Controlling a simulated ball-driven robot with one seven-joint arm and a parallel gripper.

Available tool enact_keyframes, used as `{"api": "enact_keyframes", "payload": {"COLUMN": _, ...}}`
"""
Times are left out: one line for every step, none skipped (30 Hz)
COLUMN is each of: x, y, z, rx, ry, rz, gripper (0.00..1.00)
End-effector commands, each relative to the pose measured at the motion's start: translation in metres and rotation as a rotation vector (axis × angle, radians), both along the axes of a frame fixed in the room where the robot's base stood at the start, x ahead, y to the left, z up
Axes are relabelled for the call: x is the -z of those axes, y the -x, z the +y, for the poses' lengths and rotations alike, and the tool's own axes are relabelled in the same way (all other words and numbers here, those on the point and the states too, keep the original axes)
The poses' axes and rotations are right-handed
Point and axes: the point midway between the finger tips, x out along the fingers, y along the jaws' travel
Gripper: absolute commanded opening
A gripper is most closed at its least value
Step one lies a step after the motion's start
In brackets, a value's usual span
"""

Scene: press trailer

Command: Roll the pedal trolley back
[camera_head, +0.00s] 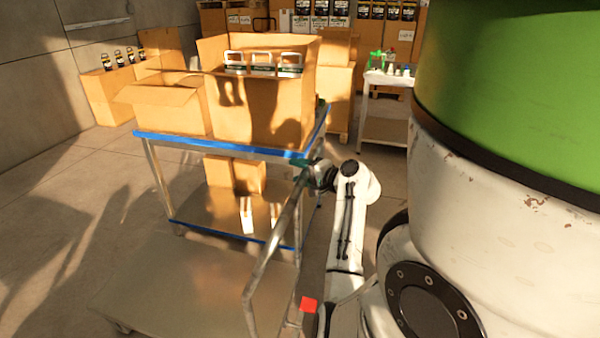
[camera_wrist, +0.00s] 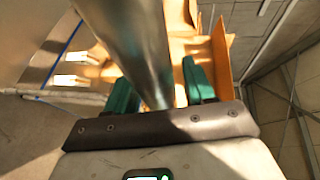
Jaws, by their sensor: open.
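The trolley has a low flat deck (camera_head: 165,285) at the lower left of the head view and a bent metal tube handle (camera_head: 270,245) rising along its right side. My gripper (camera_head: 303,163) is at the upper end of this handle. In the wrist view, the thick metal tube (camera_wrist: 140,45) runs between the two teal fingers of my gripper (camera_wrist: 160,82). The fingers are open, one on each side of the tube. I cannot tell whether either touches it. A red block (camera_head: 309,304) shows low beside the handle; I cannot tell whether it is a pedal.
A blue-edged table (camera_head: 220,148) with open cardboard boxes (camera_head: 262,100) stands just behind the trolley. A small white table (camera_head: 385,132) with bottles is at the back right. More boxes line the back. Floor at the left is clear.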

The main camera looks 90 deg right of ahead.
Motion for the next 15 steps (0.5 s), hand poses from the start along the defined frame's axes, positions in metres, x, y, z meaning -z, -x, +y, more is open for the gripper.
{"api": "enact_keyframes", "payload": {"x": 0.0, "y": 0.0, "z": 0.0, "rx": 0.0, "ry": 0.001, "rz": -0.001, "gripper": 0.54}}
{"api": "enact_keyframes", "payload": {"x": 0.0, "y": 0.001, "z": 0.001, "rx": 0.001, "ry": 0.001, "rz": -0.001, "gripper": 0.54}}
{"api": "enact_keyframes", "payload": {"x": -0.001, "y": 0.003, "z": 0.002, "rx": 0.001, "ry": 0.002, "rz": 0.0, "gripper": 0.54}}
{"api": "enact_keyframes", "payload": {"x": -0.001, "y": 0.005, "z": 0.003, "rx": 0.002, "ry": 0.002, "rz": 0.0, "gripper": 0.54}}
{"api": "enact_keyframes", "payload": {"x": -0.001, "y": 0.007, "z": 0.004, "rx": 0.002, "ry": 0.002, "rz": 0.0, "gripper": 0.54}}
{"api": "enact_keyframes", "payload": {"x": -0.001, "y": 0.011, "z": 0.007, "rx": 0.002, "ry": 0.001, "rz": 0.001, "gripper": 0.54}}
{"api": "enact_keyframes", "payload": {"x": -0.002, "y": 0.015, "z": 0.01, "rx": 0.003, "ry": 0.002, "rz": 0.0, "gripper": 0.54}}
{"api": "enact_keyframes", "payload": {"x": -0.002, "y": 0.019, "z": 0.013, "rx": 0.003, "ry": 0.001, "rz": 0.0, "gripper": 0.54}}
{"api": "enact_keyframes", "payload": {"x": -0.003, "y": 0.025, "z": 0.017, "rx": 0.003, "ry": 0.001, "rz": 0.001, "gripper": 0.54}}
{"api": "enact_keyframes", "payload": {"x": -0.005, "y": 0.03, "z": 0.02, "rx": 0.004, "ry": 0.002, "rz": 0.001, "gripper": 0.54}}
{"api": "enact_keyframes", "payload": {"x": -0.006, "y": 0.035, "z": 0.024, "rx": 0.005, "ry": 0.003, "rz": 0.001, "gripper": 0.54}}
{"api": "enact_keyframes", "payload": {"x": -0.007, "y": 0.041, "z": 0.029, "rx": 0.004, "ry": 0.002, "rz": 0.001, "gripper": 0.54}}
{"api": "enact_keyframes", "payload": {"x": -0.008, "y": 0.046, "z": 0.033, "rx": 0.004, "ry": 0.002, "rz": 0.001, "gripper": 0.54}}
{"api": "enact_keyframes", "payload": {"x": -0.009, "y": 0.05, "z": 0.036, "rx": 0.004, "ry": 0.001, "rz": 0.002, "gripper": 0.54}}
{"api": "enact_keyframes", "payload": {"x": -0.011, "y": 0.056, "z": 0.04, "rx": 0.004, "ry": 0.002, "rz": 0.001, "gripper": 0.54}}
